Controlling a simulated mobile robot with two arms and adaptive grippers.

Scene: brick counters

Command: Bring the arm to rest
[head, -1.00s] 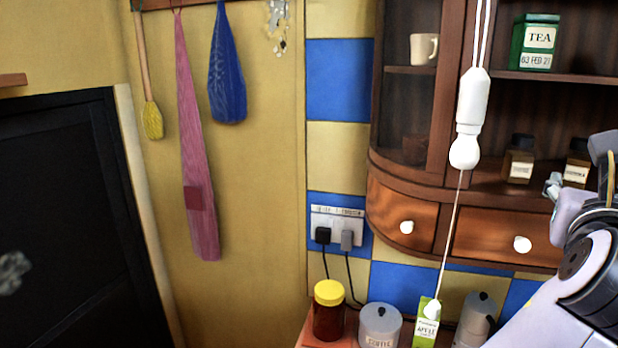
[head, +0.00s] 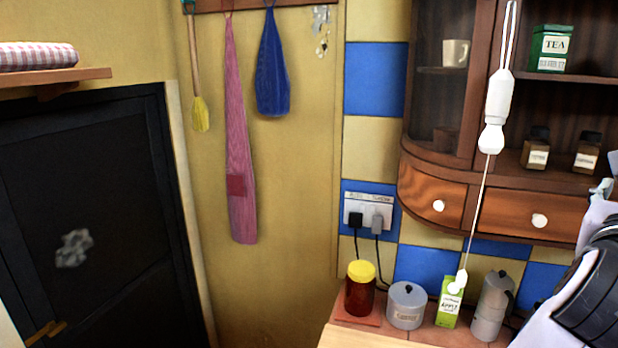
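Part of my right arm shows at the right edge of the head view, in front of the cupboard and counter. Its gripper is outside the frame. My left arm and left gripper are not in view. No object is seen in a gripper.
A wooden cupboard (head: 470,210) hangs above. A white pull cord (head: 498,105) hangs in front. A dark door (head: 90,200) is left.

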